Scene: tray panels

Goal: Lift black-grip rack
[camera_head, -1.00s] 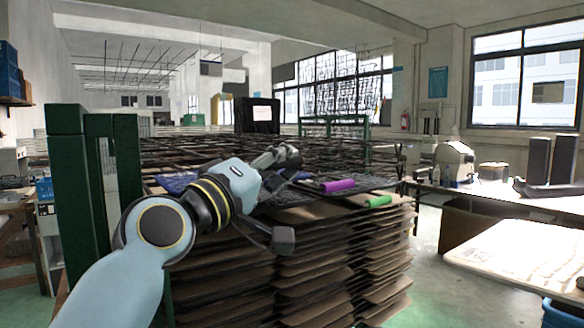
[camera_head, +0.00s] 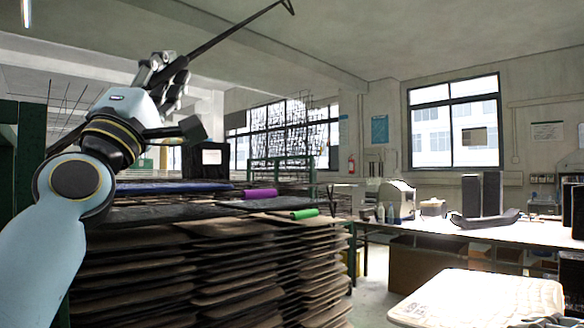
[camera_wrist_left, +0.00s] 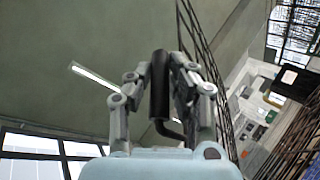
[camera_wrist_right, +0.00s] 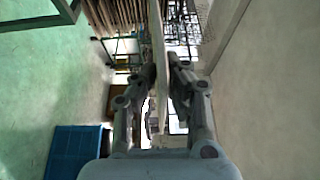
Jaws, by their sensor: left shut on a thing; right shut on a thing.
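My left gripper (camera_head: 166,74) is raised above the stack at the left of the head view. In the left wrist view its fingers are shut around a black cylindrical grip (camera_wrist_left: 159,100). A dark wire rack (camera_wrist_left: 207,55) runs beside the grip there. In the head view a thin dark bar (camera_head: 235,30) of the rack slants up and right from the gripper, clear of the stack.
A tall stack of brown panels (camera_head: 215,285) stands below the left gripper. Racks with a purple grip (camera_head: 260,194) and a green grip (camera_head: 304,214) lie on top. A green frame post (camera_head: 30,150) stands at left. A blue crate (camera_wrist_right: 78,152) is on the floor.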

